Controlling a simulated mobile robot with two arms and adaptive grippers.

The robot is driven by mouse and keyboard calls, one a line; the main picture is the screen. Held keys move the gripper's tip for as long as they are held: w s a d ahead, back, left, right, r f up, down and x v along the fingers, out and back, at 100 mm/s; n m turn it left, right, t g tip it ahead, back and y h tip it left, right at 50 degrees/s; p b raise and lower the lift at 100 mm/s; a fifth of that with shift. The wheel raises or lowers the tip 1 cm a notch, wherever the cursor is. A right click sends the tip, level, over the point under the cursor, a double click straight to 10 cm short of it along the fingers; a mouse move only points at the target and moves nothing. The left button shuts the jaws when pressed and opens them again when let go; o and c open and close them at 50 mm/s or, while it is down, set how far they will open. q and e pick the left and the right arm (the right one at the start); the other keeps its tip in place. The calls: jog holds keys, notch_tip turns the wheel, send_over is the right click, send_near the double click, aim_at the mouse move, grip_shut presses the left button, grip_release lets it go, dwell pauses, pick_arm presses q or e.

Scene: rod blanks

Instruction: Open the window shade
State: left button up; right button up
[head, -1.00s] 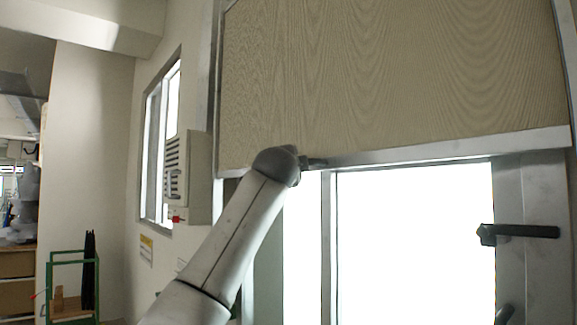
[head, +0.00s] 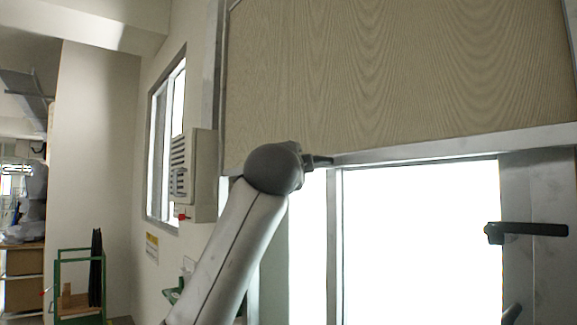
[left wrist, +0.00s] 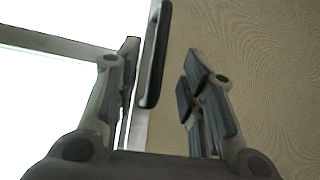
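The window shade (head: 400,75) is a beige, wood-grained panel over the upper part of the window, with a silver bottom rail (head: 430,149). It fills the right of the left wrist view (left wrist: 270,80). A dark bar-shaped handle (left wrist: 154,60) stands between the two fingers of my left gripper (left wrist: 163,62), which is spread open, with gaps on both sides. In the head view my left arm reaches the rail's left end and hides most of the gripper. A dark piece (head: 320,161) juts out there; I cannot tell whether it is handle or finger. My right gripper is not in view.
Bright window glass (head: 420,240) shows below the rail. A black lever handle (head: 528,230) sticks out on the frame at right. A vented wall box (head: 195,175) is left of the shade. A green-framed cart (head: 80,290) stands at lower left.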

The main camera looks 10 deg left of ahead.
pick_arm(q)
jog(key=s, duration=0.3)
jog(key=shift+s+f, duration=0.3)
jog(key=shift+s, duration=0.05)
